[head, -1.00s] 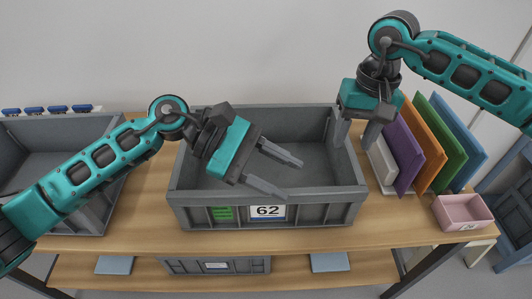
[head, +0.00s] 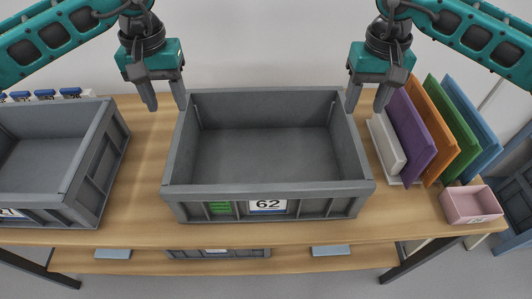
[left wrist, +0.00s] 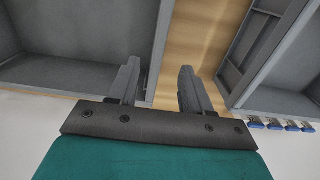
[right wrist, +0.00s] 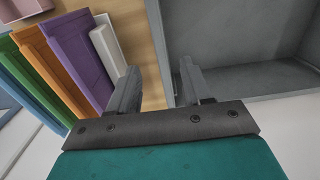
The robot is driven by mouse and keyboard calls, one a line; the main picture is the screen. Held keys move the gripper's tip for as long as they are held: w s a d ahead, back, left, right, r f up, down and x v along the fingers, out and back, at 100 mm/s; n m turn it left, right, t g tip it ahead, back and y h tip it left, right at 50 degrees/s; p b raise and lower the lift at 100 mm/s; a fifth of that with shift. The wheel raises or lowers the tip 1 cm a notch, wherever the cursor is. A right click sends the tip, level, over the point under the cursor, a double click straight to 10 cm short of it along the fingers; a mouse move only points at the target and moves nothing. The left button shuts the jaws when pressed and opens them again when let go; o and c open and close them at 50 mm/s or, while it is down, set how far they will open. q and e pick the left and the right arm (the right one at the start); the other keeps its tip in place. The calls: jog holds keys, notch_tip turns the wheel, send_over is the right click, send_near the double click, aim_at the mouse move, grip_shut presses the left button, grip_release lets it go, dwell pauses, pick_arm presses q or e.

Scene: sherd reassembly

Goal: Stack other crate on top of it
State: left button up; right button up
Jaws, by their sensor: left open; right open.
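A grey crate labelled 62 (head: 268,188) stands empty on the wooden table in the middle of the head view. A second grey crate (head: 112,140) stands at the left, partly cut off by the picture edge, with a label ending in 21. My left gripper (head: 166,104) is open and empty, pointing down near the back left corner of crate 62. In the left wrist view its fingers (left wrist: 158,90) show over the gap between the two crates. My right gripper (head: 366,108) is open above the right rim of crate 62. Its fingers also show in the right wrist view (right wrist: 160,92).
Coloured panels (head: 440,130) and a white block (head: 387,145) stand right of crate 62, near my right gripper. A pink bin (head: 466,206) sits at the right front. Another crate (head: 215,253) is on the lower shelf. Bare table (head: 146,165) lies between the crates.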

aim_at(181, 140)
pick_arm(q)
notch_tip(181, 140, down, 12)
jog(key=shift+f, duration=0.25)
pick_arm(e)
notch_tip(181, 140, down, 13)
jog(key=shift+r, duration=0.2)
pick_arm(q)
grip_shut()
pick_arm(e)
grip_shut()
pick_arm(q)
jog(key=shift+r, duration=0.1)
pick_arm(e)
jog(key=shift+r, duration=0.15)
dwell(0.4)
